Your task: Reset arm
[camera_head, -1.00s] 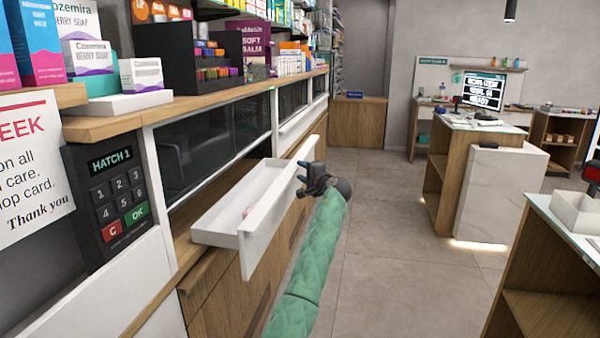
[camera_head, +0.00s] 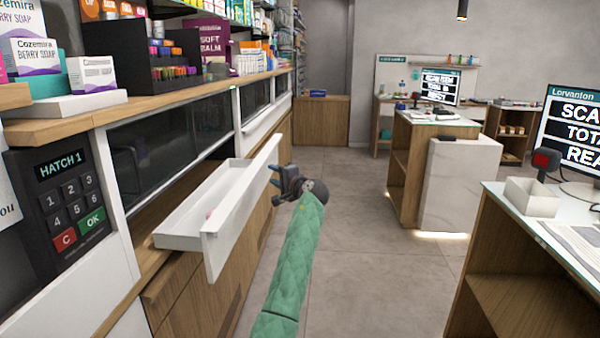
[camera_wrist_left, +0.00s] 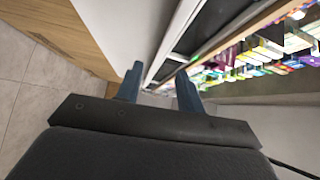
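My left gripper (camera_head: 273,176), dark with a green padded sleeve on the arm behind it, is raised just right of the far end of an open white drawer (camera_head: 212,243). Its fingers point left towards the drawer front; I cannot tell whether they touch it. In the left wrist view the two blue-grey fingers (camera_wrist_left: 158,88) stand apart with nothing held between them. The drawer is pulled out from the hatch counter, with a small pinkish item (camera_head: 210,214) inside. My right gripper is in neither view.
A HATCH 1 keypad (camera_head: 70,204) is on the wall at left, below a wooden shelf (camera_head: 60,130) with boxed products. A glass-topped counter with a white box (camera_head: 532,197) and screen (camera_head: 575,130) stands at right. The floor (camera_head: 370,270) between is clear.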

